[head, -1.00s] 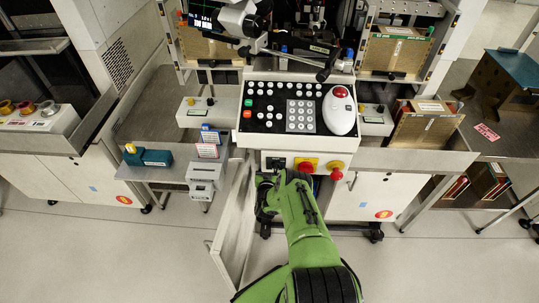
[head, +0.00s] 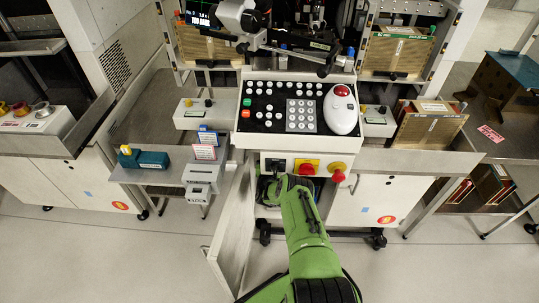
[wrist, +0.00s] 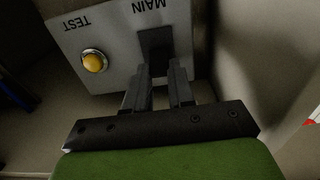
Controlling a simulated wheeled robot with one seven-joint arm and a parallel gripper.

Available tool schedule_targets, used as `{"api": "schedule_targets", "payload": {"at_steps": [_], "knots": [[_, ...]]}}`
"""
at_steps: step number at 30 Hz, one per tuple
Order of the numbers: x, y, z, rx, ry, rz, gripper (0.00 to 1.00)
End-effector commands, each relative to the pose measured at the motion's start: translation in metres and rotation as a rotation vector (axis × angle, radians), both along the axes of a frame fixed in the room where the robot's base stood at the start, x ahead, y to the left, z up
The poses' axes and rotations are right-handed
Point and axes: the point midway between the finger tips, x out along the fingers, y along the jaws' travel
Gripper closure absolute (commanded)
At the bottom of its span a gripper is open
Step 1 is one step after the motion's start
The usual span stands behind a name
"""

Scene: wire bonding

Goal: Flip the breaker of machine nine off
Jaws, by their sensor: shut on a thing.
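The breaker is a black switch block (wrist: 155,42) on a grey panel (wrist: 108,50) marked MAIN and TEST, seen upside down in the wrist view. A yellow round TEST button (wrist: 94,61) is beside it. My gripper (wrist: 160,74) is shut on the breaker's lever, its two dark fingers at the block's near edge. The lever itself is mostly hidden between the fingers, so its position cannot be told. In the head view my green arm (head: 304,228) reaches in low at the front of the middle machine, under its keypad console (head: 262,141). No machine number is legible.
An open cabinet door (head: 232,228) stands just left of my arm. A small side table (head: 150,176) with a teal device is to the left. The floor in front is clear.

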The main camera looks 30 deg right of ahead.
Motion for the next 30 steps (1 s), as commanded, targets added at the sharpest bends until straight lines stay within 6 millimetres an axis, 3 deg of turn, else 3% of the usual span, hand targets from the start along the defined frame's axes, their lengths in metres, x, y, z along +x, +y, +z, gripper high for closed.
{"api": "schedule_targets", "payload": {"at_steps": [22, 23, 24, 27, 30], "knots": [[-0.0021, 0.001, -0.0084, -0.075, -0.098, 0.0, 1.0], [-0.0021, 0.001, -0.0084, -0.075, -0.098, 0.0, 0.72], [-0.0021, 0.0011, -0.0084, -0.075, -0.098, 0.0, 0.66], [-0.0019, 0.0011, -0.008, -0.075, -0.098, 0.0, 0.51], [-0.0017, 0.001, -0.0077, -0.075, -0.1, 0.0, 0.51]]}}
